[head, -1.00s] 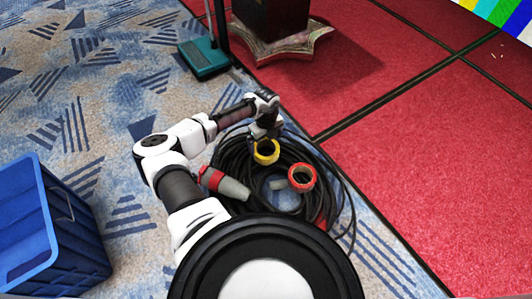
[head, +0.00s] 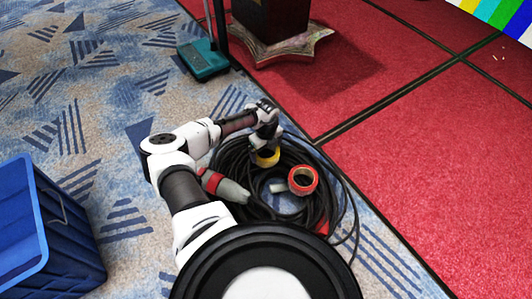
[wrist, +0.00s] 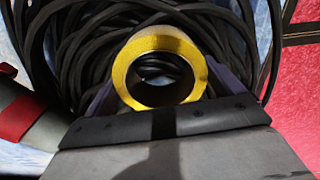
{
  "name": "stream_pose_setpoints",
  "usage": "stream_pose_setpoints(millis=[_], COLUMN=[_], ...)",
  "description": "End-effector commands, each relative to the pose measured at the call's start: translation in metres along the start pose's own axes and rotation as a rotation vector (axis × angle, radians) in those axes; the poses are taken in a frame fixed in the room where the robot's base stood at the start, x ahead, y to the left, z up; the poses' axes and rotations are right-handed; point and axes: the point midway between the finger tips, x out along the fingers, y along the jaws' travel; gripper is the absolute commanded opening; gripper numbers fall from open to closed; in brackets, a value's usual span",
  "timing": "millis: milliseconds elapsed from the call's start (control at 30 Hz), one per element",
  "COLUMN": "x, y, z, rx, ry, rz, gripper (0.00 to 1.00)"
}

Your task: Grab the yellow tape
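The yellow tape (head: 268,158) is a roll lying on a coil of black cable; the head view shows its near part below my gripper (head: 266,144). In the wrist view the yellow tape (wrist: 124,75) shows as a ring with its hole facing the camera. My gripper's dark fingers (wrist: 160,88) stand on its left and right sides, spread about as wide as the roll. The fingers look open around it; whether they touch it is hard to tell. The gripper's body hides the roll's lower edge.
A red tape roll (head: 303,181) lies just right on the cable coil (head: 325,228). A grey and red plug (head: 232,190) lies to the left. A blue crate (head: 60,235) stands at lower left. A teal device (head: 203,61) and a dark pedestal (head: 272,20) are behind.

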Motion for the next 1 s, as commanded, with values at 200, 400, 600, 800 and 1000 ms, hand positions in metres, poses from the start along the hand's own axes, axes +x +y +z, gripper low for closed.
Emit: stream_pose_setpoints(millis=[200,400,600,800,1000], x=[-0.001,-0.006,-0.032,-0.085,-0.142], y=[0.0,0.0,0.0,-0.001,-0.001], z=[0.0,0.0,0.0,0.001,0.0], rx=[0.0,0.0,0.0,-0.001,0.0], ry=[0.0,0.001,0.001,-0.001,0.0], rz=[0.0,-0.001,-0.002,-0.004,-0.003], gripper=[0.62,0.62,0.62,0.62,0.62])
